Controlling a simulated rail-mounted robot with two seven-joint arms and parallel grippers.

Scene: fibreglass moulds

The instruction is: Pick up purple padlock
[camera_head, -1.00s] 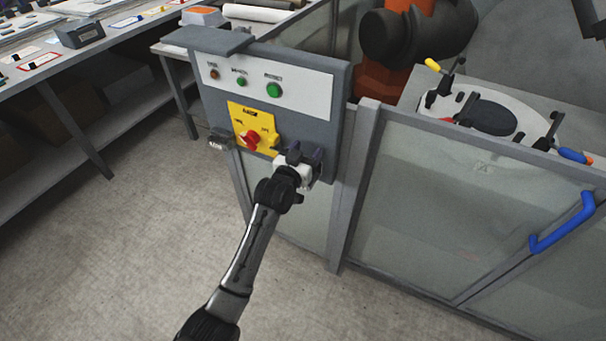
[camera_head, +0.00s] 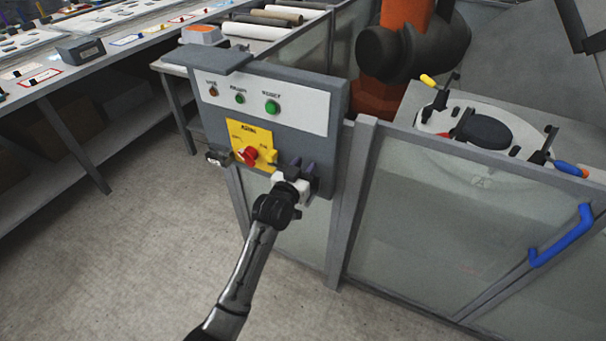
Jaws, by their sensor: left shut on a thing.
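My left gripper (camera_head: 304,168) is at the lower right part of the grey control panel (camera_head: 215,122), right of the red rotary switch (camera_head: 247,155) on its yellow plate (camera_head: 240,132). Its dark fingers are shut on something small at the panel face. The purple padlock cannot be made out clearly; the held thing is mostly hidden by the fingers and the white gripper body. My right gripper is not in view.
A small grey padlock-like piece (camera_head: 217,158) hangs at the panel's lower left edge. A fence with a blue handle (camera_head: 562,236) stands to the right. Behind it are an orange and black robot and a white mould (camera_head: 500,119). A workbench (camera_head: 60,75) is at left. The floor in front is clear.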

